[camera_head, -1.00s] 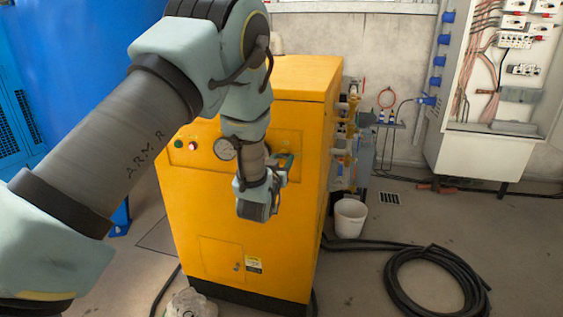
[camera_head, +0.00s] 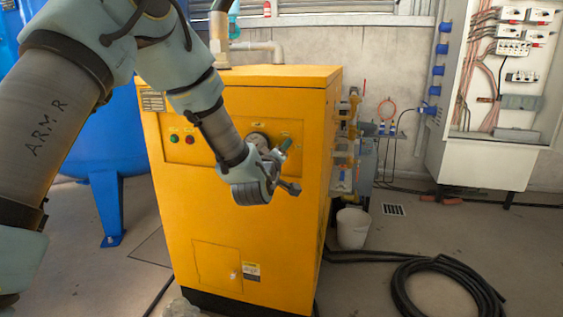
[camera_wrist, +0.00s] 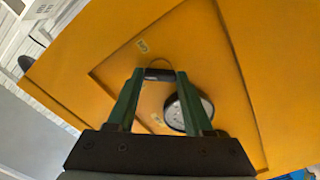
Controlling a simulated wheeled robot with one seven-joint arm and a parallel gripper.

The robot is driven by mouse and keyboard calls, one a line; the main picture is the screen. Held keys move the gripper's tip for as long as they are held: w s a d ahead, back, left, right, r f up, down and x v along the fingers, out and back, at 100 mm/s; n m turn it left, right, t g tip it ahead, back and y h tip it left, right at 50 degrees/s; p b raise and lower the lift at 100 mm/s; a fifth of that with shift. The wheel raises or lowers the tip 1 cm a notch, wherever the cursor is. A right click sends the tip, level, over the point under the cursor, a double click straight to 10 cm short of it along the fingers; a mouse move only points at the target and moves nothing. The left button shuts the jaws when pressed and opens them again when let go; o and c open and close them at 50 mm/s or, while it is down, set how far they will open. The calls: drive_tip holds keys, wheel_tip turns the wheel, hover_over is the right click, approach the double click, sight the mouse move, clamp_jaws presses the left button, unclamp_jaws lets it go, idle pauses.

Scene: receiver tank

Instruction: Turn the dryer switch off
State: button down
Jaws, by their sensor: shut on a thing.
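The dryer is a tall yellow cabinet (camera_head: 225,225) in the head view, with a recessed control panel on its front. My gripper (camera_head: 286,146) is at the right part of that panel, right of the round gauge (camera_head: 259,141). In the wrist view, my gripper (camera_wrist: 160,74) has its green fingers closed on a small dark switch (camera_wrist: 159,76) on the yellow panel. The gauge (camera_wrist: 184,112) shows partly behind the right finger. In the head view, the switch is hidden by my gripper. Its exact turn angle is hard to tell.
A green button (camera_head: 174,139) and a red button (camera_head: 190,139) are on the panel's left. Pipes and valves (camera_head: 350,130) line the cabinet's right side, above a white bucket (camera_head: 352,228). A black hose (camera_head: 440,265) lies coiled on the floor. An open electrical cabinet (camera_head: 500,100) stands at right.

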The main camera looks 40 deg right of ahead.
drive_tip(key=shift+f+n+b, duration=0.1)
drive_tip(key=shift+n+b, duration=2.55)
drive_tip(key=shift+n, duration=1.15)
drive_tip(key=c, duration=0.6)
unclamp_jaws()
drive_tip(key=shift+a, duration=0.1)
drive_tip(key=v, duration=1)
drive_tip(key=shift+s+a, duration=0.15)
drive_tip(key=shift+a, duration=0.15)
